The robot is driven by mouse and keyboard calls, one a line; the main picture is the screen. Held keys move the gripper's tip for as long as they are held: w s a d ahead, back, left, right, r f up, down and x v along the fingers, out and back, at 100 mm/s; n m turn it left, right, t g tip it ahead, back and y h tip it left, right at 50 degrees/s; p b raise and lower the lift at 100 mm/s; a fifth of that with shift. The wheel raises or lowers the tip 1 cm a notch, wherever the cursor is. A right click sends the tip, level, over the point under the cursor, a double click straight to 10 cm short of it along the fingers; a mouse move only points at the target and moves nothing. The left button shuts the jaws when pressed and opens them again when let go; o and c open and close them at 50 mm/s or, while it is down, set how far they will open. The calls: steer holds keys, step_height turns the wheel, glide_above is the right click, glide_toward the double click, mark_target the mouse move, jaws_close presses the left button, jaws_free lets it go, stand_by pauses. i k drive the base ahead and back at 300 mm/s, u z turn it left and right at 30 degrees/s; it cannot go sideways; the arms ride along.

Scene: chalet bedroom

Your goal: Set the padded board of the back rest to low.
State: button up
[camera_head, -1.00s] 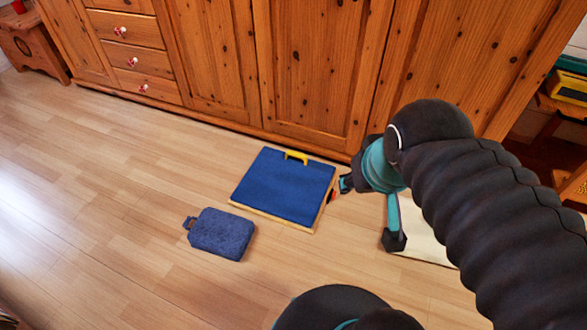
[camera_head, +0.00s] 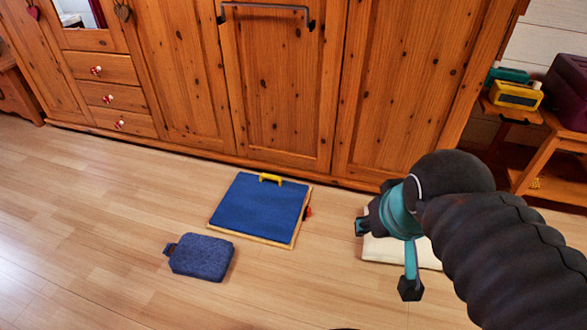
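The back rest (camera_head: 258,208) sits on the floor in front of the wooden wardrobe. Its blue padded board lies flat or nearly flat over a pale wooden frame; I cannot tell the exact tilt. A yellow handle (camera_head: 270,179) stands at the board's far edge. A small red part (camera_head: 308,212) shows at the frame's right side. My gripper (camera_head: 385,259) is to the right of the back rest, apart from it, with its fingers spread and nothing seen between them.
A blue cushion (camera_head: 201,257) lies on the floor left of the back rest. A cream flat thing (camera_head: 378,250) lies under my arm, partly hidden. The wardrobe (camera_head: 280,90) closes off the back. A wooden stand (camera_head: 545,160) is at the right. Floor at the left is clear.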

mark_target(265, 207)
steer(key=z, duration=0.05)
steer(key=i, duration=0.85)
steer(key=u, duration=0.6)
